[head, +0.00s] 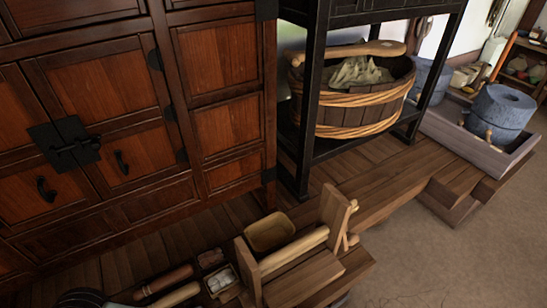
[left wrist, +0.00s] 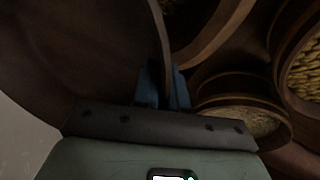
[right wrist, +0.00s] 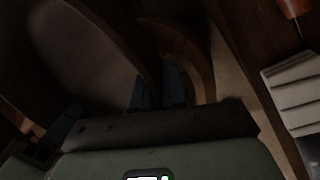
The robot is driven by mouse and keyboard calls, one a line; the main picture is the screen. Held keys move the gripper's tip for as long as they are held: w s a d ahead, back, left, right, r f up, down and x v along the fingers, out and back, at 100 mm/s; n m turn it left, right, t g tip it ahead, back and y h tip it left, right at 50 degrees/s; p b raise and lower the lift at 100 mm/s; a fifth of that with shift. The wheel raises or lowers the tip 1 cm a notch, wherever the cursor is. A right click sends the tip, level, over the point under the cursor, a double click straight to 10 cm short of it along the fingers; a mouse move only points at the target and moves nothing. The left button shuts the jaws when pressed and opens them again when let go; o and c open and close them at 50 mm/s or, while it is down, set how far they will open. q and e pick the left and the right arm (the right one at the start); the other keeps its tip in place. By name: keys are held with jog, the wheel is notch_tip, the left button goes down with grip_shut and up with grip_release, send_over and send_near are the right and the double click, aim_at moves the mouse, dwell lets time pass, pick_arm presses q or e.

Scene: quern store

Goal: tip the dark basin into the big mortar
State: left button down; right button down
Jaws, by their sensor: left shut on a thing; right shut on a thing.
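A large dark, curved wooden wall fills the left of the left wrist view; it looks like the dark basin (left wrist: 75,55). My left gripper (left wrist: 165,85) has its blue fingers shut on its rim. In the right wrist view, my right gripper (right wrist: 157,88) is shut on a similar thin dark rim, apparently the same basin (right wrist: 132,45). The basin's contents and tilt cannot be told. Neither gripper nor the basin shows in the head view. A curved wooden edge lies behind the right fingers; I cannot tell whether it is the big mortar.
Round wooden vessels with grain-like contents (left wrist: 240,118) stand right of my left gripper. The head view shows a wooden cabinet (head: 100,85), a rope-bound tub (head: 350,115) on a black rack, a grey stone quern (head: 498,108), and low wooden tools. The floor at right is clear.

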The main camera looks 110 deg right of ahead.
pick_arm(q)
jog(key=shift+d+f, duration=0.1)
jog(key=shift+d, duration=0.25)
pick_arm(e)
jog(key=shift+s+a+f, duration=0.1)
jog(key=shift+a, duration=0.25)
pick_arm(q)
jog(key=shift+s+g, duration=0.1)
jog(key=shift+g, duration=0.2)
pick_arm(e)
jog(key=shift+f+g, duration=0.1)
jog(key=shift+g, duration=0.2)
pick_arm(q)
jog(key=shift+s+f+g, duration=0.3)
jog(key=shift+f+g, duration=0.3)
jog(key=shift+g, duration=0.2)
pick_arm(e)
jog(key=shift+s+f+g, duration=0.3)
jog(key=shift+f+g, duration=0.25)
jog(key=shift+g, duration=0.25)
pick_arm(q)
jog(key=shift+s, duration=0.2)
pick_arm(e)
jog(key=shift+s, duration=0.15)
